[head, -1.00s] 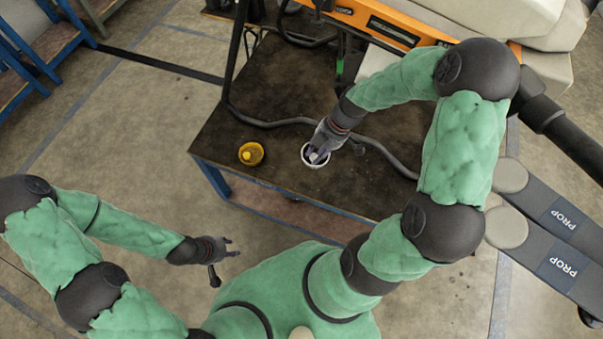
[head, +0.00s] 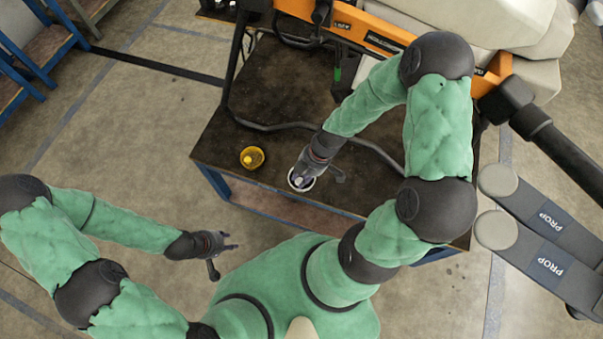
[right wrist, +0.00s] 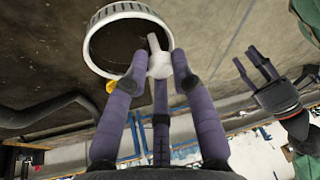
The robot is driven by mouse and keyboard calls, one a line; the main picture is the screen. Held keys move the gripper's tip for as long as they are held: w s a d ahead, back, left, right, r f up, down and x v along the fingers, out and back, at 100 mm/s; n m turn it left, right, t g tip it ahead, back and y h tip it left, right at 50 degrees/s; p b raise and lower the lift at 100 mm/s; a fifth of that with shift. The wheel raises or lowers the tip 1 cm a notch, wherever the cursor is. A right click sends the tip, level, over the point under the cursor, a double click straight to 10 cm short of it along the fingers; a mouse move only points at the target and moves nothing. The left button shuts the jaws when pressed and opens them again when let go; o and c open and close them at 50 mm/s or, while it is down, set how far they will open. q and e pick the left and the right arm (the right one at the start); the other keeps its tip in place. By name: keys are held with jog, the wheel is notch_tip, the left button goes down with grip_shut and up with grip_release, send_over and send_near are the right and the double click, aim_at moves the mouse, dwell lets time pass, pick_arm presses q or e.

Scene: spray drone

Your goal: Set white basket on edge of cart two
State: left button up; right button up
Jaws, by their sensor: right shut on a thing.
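The white basket (head: 302,181) is a small round container with a white rim and a dark inside. It is near the front edge of the dark-topped, blue-framed cart (head: 222,141); I cannot tell whether it touches the top. My right gripper (head: 301,178) reaches over it. In the right wrist view my right gripper (right wrist: 160,66) is shut on a white knobbed part at the rim of the basket (right wrist: 100,22). My left gripper (head: 231,243) is open and empty, apart from the cart; it also shows in the right wrist view (right wrist: 255,68).
A yellow bowl (head: 252,157) with something yellow in it stands left of the basket on the cart. A dark curved tube (head: 270,127) crosses the cart top. The orange-framed drone (head: 350,25) is behind, with grey propeller arms (head: 545,240) at right.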

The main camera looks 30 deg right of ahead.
jog(key=w+d+f, duration=0.1)
jog(key=f, duration=0.1)
jog(key=w+f+b, duration=0.1)
jog(key=w+f, duration=0.1)
jog(key=w+d+f, duration=0.1)
jog(key=f, duration=0.1)
jog(key=shift+w+d+b, duration=0.3)
jog(key=shift+w+d, duration=0.05)
jog(key=shift+w+f+b, duration=0.1)
jog(key=shift+f+b, duration=0.4)
jog(key=shift+f, duration=1.1)
jog(key=shift+f, duration=0.2)
jog(key=o, duration=1)
jog(key=shift+c, duration=0.2)
jog(key=shift+r, duration=0.1)
jog(key=shift+d+r, duration=0.15)
jog(key=shift+r, duration=0.25)
jog(key=p+v, duration=0.3)
jog(key=v, duration=0.8)
jog(key=shift+d+r, duration=0.1)
jog(key=shift+r, duration=0.05)
